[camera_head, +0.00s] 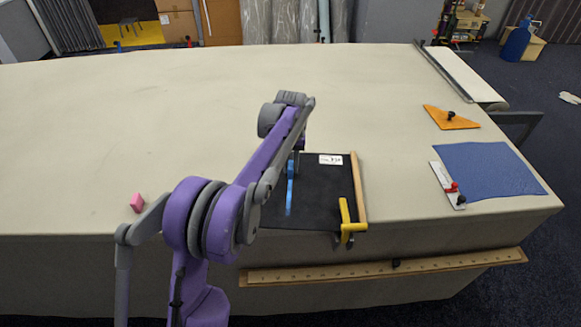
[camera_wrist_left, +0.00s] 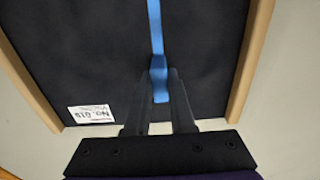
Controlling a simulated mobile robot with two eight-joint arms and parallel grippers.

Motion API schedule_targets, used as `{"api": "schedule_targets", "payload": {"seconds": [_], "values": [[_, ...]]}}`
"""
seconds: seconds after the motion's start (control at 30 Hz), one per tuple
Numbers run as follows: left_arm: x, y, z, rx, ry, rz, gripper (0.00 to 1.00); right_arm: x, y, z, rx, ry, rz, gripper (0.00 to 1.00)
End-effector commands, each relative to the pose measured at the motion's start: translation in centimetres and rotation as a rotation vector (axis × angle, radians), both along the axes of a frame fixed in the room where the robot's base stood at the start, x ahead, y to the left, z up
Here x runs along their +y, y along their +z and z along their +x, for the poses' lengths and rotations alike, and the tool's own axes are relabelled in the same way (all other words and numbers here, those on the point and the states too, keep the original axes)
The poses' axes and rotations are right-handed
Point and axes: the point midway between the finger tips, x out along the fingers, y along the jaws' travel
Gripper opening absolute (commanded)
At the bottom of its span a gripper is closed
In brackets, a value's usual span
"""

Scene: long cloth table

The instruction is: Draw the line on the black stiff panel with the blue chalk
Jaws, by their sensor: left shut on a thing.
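The black stiff panel (camera_head: 325,195) lies flat on the table, with a wooden strip (camera_head: 358,188) along its right edge. The wrist view shows the panel (camera_wrist_left: 95,50) between two wooden strips, with a white label near one edge. My left gripper (camera_wrist_left: 160,85) is shut on the blue chalk (camera_wrist_left: 160,92), low over the panel; I cannot tell if the chalk touches it. A blue line (camera_head: 289,195) runs along the panel toward the front edge. In the wrist view the line (camera_wrist_left: 155,30) leads straight from the chalk. My left arm hides part of the panel.
A yellow clamp (camera_head: 347,222) grips the panel's front edge. At right are a blue sheet (camera_head: 490,170), a white straightedge with knobs (camera_head: 447,185) and an orange triangle (camera_head: 450,118). The table's far left is clear.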

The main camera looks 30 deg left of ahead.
Motion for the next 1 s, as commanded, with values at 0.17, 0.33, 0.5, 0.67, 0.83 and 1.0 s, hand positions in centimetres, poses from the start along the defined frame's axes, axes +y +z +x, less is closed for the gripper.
{"api": "schedule_targets", "payload": {"seconds": [0.17, 0.33, 0.5, 0.67, 0.83, 1.0], "values": [[0.3, 0.0, 0.5, -0.002, 0.0, 0.001, 0.0, 0.0, 0.3, 0.1, -0.001, 0.0, 0.0, 0.52], [0.6, 0.1, 1.3, -0.002, 0.0, 0.001, 0.0, 0.0, 0.7, 0.2, -0.004, 0.0, 0.0, 0.52], [0.9, 0.1, 1.8, -0.001, 0.0, 0.0, 0.0, 0.0, 1.0, 0.3, -0.006, 0.0, 0.0, 0.52], [0.9, -0.1, 1.8, -0.001, 0.0, 0.0, 0.0, 0.0, 0.9, 0.3, -0.005, 0.0, 0.0, 0.52], [0.7, -0.1, 1.3, 0.0, 0.0, 0.0, 0.0, 0.0, 0.7, 0.2, -0.004, 0.0, 0.0, 0.52], [0.3, -0.1, 0.6, 0.0, 0.0, 0.0, 0.0, 0.0, 0.3, 0.1, -0.002, 0.0, 0.0, 0.52]]}}
